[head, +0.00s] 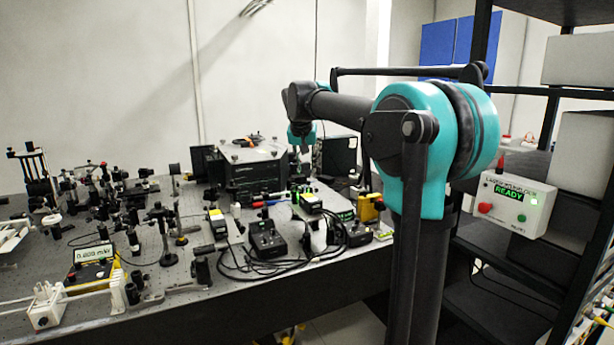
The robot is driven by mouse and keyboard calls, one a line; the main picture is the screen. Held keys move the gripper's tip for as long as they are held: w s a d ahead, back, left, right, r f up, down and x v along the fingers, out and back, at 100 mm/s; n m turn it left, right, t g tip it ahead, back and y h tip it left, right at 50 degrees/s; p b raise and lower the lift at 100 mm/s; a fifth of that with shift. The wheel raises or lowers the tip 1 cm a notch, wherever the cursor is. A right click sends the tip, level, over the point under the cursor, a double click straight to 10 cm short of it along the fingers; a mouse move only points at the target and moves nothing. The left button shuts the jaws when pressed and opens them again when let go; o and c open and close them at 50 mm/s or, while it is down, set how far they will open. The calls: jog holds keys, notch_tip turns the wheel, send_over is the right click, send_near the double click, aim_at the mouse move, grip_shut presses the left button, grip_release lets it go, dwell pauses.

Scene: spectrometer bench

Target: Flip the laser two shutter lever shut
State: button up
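My gripper (300,170) hangs from the teal wrist, pointing down over the back right part of the optical bench (180,330). It is small and dark here, and I cannot tell whether its fingers are open or shut. A similar yellow-labelled box (217,221) stands further left. These may be lasers, but I cannot read which is laser two. I cannot make out the shutter lever or its position. Contact between my gripper and anything below is not visible.
Black control boxes (267,240) with looped cables stand in front of the gripper area. A large dark box (252,172) stands behind. Optical posts crowd the bench's left. A yellow-framed meter (93,264) sits front left. A panel reading READY (510,202) is on the right rack.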

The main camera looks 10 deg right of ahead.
jog(key=shift+v, duration=1.15)
jog(key=s+d+f+n, duration=0.1)
jog(key=s+d+f, duration=0.2)
jog(key=s+f, duration=1.4)
jog(key=s+d+f+n+g+y, duration=0.1)
jog(key=s+d+f+n, duration=0.1)
jog(key=s+f, duration=1.6)
notch_tip(320, 180, down, 2)
jog(key=shift+d+y, duration=0.3)
jog(key=shift+d, duration=0.6)
